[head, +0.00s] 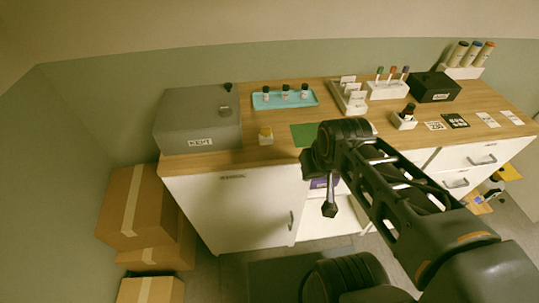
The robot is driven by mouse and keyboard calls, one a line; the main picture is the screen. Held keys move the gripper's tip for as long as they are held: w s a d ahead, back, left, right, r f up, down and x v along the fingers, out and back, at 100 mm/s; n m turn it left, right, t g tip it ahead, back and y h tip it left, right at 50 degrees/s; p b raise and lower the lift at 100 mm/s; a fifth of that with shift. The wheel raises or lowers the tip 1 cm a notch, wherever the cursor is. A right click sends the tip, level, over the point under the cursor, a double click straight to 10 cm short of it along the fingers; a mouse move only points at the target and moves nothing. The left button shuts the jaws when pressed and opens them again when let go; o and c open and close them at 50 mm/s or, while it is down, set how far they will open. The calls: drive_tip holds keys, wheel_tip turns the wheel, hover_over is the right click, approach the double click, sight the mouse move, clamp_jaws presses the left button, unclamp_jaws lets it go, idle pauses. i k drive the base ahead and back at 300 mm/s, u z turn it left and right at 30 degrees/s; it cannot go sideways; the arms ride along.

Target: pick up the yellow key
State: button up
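A small yellow piece (265,131), probably the yellow key, sits on top of a small white block near the front edge of the wooden counter. It is too small to make out its shape. My gripper (329,209) hangs down in front of the counter, to the right of the yellow piece and lower, well apart from it. The gripper is small and seen nearly edge-on, so its opening does not show. I see nothing clearly held in it.
A grey box (199,118) stands left of the white block, a green mat (305,134) right of it. Behind are a teal tray (268,101) with dark bottles and white racks (387,91). Cardboard boxes (134,205) stack on the floor at left. My arm hides part of the counter.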

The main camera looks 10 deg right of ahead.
sight(264, 130)
drive_tip(key=z, duration=0.05)
drive_tip(key=k, duration=0.65)
drive_tip(key=u, duration=0.8)
drive_tip(key=i, duration=0.85)
drive_tip(key=z, duration=0.4)
